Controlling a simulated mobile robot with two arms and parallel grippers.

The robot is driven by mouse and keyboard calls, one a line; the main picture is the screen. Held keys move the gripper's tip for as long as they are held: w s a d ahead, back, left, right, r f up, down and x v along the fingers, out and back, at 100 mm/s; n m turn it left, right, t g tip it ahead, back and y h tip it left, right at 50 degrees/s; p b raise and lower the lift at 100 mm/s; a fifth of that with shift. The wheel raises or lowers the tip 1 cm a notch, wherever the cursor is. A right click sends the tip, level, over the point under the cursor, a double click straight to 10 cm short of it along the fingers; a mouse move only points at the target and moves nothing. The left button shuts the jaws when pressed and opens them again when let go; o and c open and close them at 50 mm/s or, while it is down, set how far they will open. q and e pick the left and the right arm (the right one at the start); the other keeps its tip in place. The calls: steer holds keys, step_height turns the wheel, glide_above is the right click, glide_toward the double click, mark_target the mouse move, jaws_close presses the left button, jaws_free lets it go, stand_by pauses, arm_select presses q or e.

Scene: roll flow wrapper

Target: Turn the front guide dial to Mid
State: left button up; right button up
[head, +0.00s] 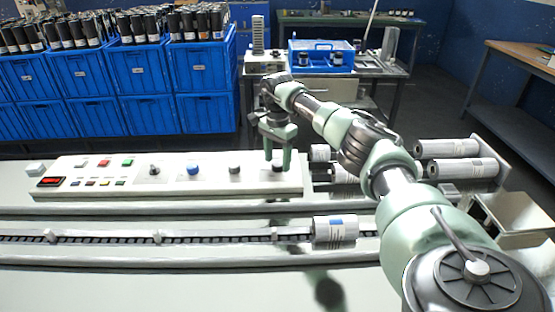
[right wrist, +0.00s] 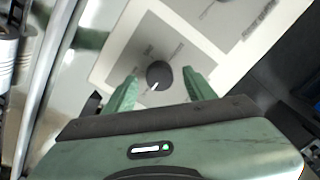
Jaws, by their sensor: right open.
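My left gripper is not in view.
Other knobs share the panel: a dark one (head: 154,170), a blue one (head: 193,170) and a grey one (head: 235,169). Coloured buttons (head: 104,163) are at its left. A conveyor with a wrapped roll (head: 335,230) runs in front. More rolls (head: 447,148) lie right of the panel.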

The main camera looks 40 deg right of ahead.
steer(key=shift+f, duration=0.25)
jaws_close()
